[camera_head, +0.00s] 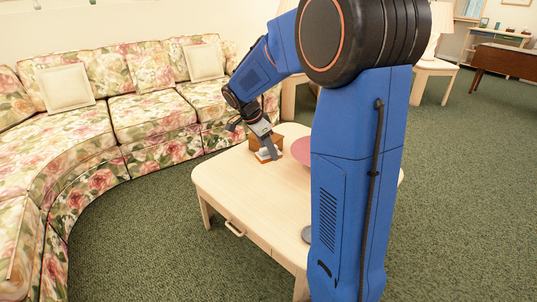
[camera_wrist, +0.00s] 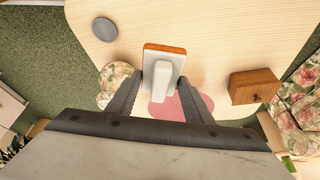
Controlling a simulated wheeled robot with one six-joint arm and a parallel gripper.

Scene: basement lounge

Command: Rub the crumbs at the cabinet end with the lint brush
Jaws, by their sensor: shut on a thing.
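My gripper (camera_wrist: 160,98) is shut on the lint brush (camera_wrist: 162,82), which has a white grip and an orange-brown block at its far edge. In the head view my gripper (camera_head: 268,153) is small, over the far part of a pale wooden table (camera_head: 228,181). The brush is held over the tabletop (camera_wrist: 225,38); I cannot tell whether it touches the wood. No crumbs can be made out in either view. I cannot tell which table end is the cabinet end.
A brown wooden box (camera_wrist: 250,88) stands on the table beside my gripper. A pink flat thing (camera_wrist: 188,101) lies partly behind the fingers. A grey disc (camera_wrist: 104,28) lies near one edge. A floral sofa (camera_head: 150,115) curves around the table. Much of the tabletop is bare.

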